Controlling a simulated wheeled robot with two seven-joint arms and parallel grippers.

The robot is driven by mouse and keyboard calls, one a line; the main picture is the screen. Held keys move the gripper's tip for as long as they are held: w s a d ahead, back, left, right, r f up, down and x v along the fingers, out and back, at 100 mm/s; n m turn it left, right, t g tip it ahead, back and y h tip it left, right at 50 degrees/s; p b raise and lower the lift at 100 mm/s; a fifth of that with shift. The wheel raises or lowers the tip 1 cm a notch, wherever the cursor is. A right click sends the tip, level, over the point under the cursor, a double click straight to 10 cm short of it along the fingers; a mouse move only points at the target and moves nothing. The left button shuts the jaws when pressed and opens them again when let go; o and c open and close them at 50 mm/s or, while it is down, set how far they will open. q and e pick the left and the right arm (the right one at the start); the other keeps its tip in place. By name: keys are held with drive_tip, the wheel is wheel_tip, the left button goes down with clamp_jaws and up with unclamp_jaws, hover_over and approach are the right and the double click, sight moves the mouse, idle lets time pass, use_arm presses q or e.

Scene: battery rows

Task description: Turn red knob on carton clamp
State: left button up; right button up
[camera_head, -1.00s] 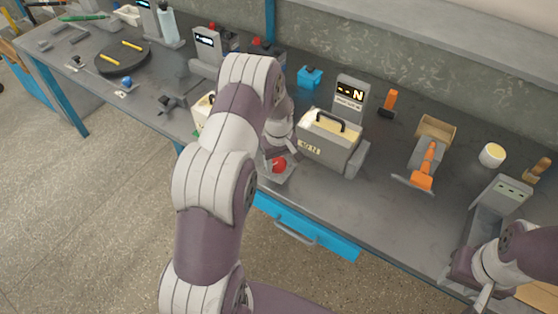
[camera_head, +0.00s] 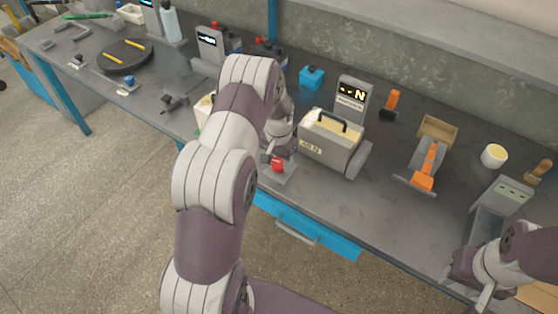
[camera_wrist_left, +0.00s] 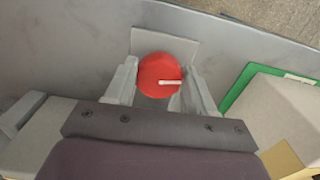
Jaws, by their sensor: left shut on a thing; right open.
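The red knob (camera_head: 277,166) is at the table's front edge, beside the carton clamp. In the left wrist view the knob (camera_wrist_left: 155,70) is round, with a white mark pointing right. My left gripper (camera_wrist_left: 160,88) is shut on it, one finger on each side. In the head view my left arm partly hides the knob. The clamp (camera_head: 358,160) has grey plates beside a cream carton (camera_head: 320,134) with a black handle and a label that seems to read 40 N. A display (camera_head: 352,92) behind shows an N; its other characters are unclear. My right gripper (camera_head: 485,296) is open at the lower right.
An orange-handled device (camera_head: 424,178), a white cup (camera_head: 494,156) and a grey box device (camera_head: 502,198) stand to the right. A green-edged pale box (camera_wrist_left: 275,115) lies right of my left gripper.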

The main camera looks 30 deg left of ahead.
sight(279, 161)
use_arm(q)
drive_tip(key=m, duration=0.6)
drive_tip(key=shift+w+a+r, duration=0.1)
drive_tip(key=shift+w+a, duration=0.05)
drive_tip(key=m, duration=0.6)
drive_tip(key=shift+w+a+m, duration=0.1)
drive_tip(key=shift+m, duration=0.3)
drive_tip(key=m, duration=0.5)
drive_tip(key=shift+w, duration=0.15)
drive_tip(key=m, duration=0.6)
drive_tip(key=shift+w, duration=0.1)
drive_tip(key=shift+m, duration=0.4)
drive_tip(key=o, duration=1)
drive_tip(key=shift+o, duration=0.2)
wheel_tip(279, 161, up, 13)
drive_tip(key=b, duration=0.1)
drive_tip(key=shift+f, duration=0.2)
